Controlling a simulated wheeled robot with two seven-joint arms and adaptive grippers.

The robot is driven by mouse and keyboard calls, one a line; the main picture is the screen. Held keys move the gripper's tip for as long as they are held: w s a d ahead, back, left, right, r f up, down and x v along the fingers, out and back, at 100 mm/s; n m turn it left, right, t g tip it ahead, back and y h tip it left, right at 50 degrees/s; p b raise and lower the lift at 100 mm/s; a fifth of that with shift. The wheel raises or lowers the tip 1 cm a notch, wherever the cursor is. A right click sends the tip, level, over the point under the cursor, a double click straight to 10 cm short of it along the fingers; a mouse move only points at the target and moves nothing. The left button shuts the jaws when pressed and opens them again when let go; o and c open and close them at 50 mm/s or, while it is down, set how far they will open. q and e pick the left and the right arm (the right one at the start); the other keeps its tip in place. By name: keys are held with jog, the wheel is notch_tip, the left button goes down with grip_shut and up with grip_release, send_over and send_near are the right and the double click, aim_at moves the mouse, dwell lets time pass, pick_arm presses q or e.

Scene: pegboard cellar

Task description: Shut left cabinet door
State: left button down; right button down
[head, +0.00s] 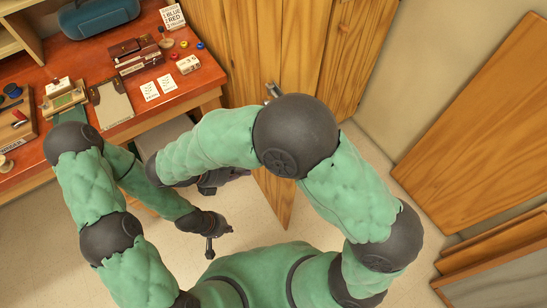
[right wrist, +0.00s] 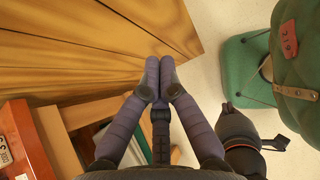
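The wooden left cabinet door (head: 273,197) stands ajar below the cabinet front (head: 305,40); my right arm hides much of it. A grey handle (head: 272,90) shows above my right elbow. In the right wrist view, a broad wooden panel (right wrist: 75,60), apparently this door, ends in an edge at upper right. My right gripper (right wrist: 158,75) has its purple fingertips together beside that edge; contact is unclear. In the head view it is partly hidden under my forearm (head: 212,184). My left gripper (head: 210,246) hangs low over the floor, apart from the door; its finger opening is unclear.
A red-brown desk (head: 195,82) with cards, a clipboard (head: 111,102) and small items stands at left. Wooden panels (head: 480,120) lean on the right wall. Pale floor (head: 310,215) is clear right of the door.

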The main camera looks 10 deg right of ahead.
jog(key=w+d+f+b, duration=0.3)
jog(key=d+f+b, duration=0.2)
jog(key=d, duration=0.5)
jog(key=shift+w+d+f, duration=0.35)
jog(key=shift+d+f, duration=0.05)
jog(key=shift+f, duration=0.15)
